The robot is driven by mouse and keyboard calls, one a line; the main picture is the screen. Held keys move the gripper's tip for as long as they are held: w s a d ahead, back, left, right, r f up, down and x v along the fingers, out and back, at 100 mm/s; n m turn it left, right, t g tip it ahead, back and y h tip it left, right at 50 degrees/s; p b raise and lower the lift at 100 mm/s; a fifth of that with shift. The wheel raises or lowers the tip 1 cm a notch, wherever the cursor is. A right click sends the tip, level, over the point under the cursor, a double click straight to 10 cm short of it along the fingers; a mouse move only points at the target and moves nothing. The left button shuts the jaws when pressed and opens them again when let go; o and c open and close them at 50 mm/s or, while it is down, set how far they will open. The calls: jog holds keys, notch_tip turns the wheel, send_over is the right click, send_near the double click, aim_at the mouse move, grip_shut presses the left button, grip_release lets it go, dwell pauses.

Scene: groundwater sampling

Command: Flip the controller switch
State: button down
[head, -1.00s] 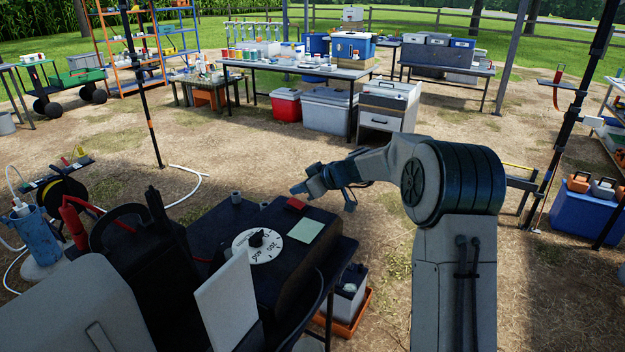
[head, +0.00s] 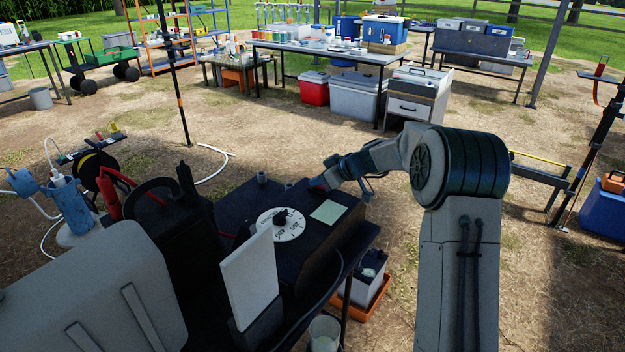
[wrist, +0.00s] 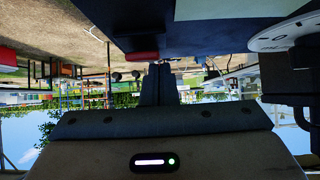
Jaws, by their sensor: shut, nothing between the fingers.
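The controller is a black box (head: 300,250) on a dark table, with a white round dial (head: 281,224), a black knob and a pale green label (head: 328,211). Its red switch (head: 317,184) is at the far edge of the top, mostly hidden behind my gripper (head: 326,181). In the wrist view, which is upside down, the red switch (wrist: 141,56) shows just left of the tips of my gripper (wrist: 158,67). The two fingers are together and empty. I cannot tell whether they touch the switch, nor which way it is set.
A white upright panel (head: 250,280) and a black case stand before the controller. A grey battery-like box (head: 368,280) sits in an orange tray below right. A hose reel (head: 95,170) and blue canister (head: 70,210) are at left.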

jog(key=shift+w+d, duration=0.15)
jog(key=shift+d, duration=0.5)
jog(key=shift+w+a+r, duration=0.15)
jog(key=shift+w+a, duration=0.25)
jog(key=shift+a, duration=0.15)
jog(key=shift+a+r, duration=0.1)
jog(key=shift+a, duration=0.05)
jog(key=shift+r, duration=0.15)
jog(key=r, duration=0.4)
jog(key=shift+w+a+p, duration=0.2)
jog(key=shift+a+p, duration=0.15)
jog(key=shift+p, duration=0.05)
jog(key=s+d+r, duration=0.3)
jog(key=d+r, duration=0.1)
jog(key=r, duration=0.4)
jog(key=shift+s+d+b, duration=0.2)
jog(key=shift+d+b, duration=0.1)
jog(key=shift+b, duration=0.05)
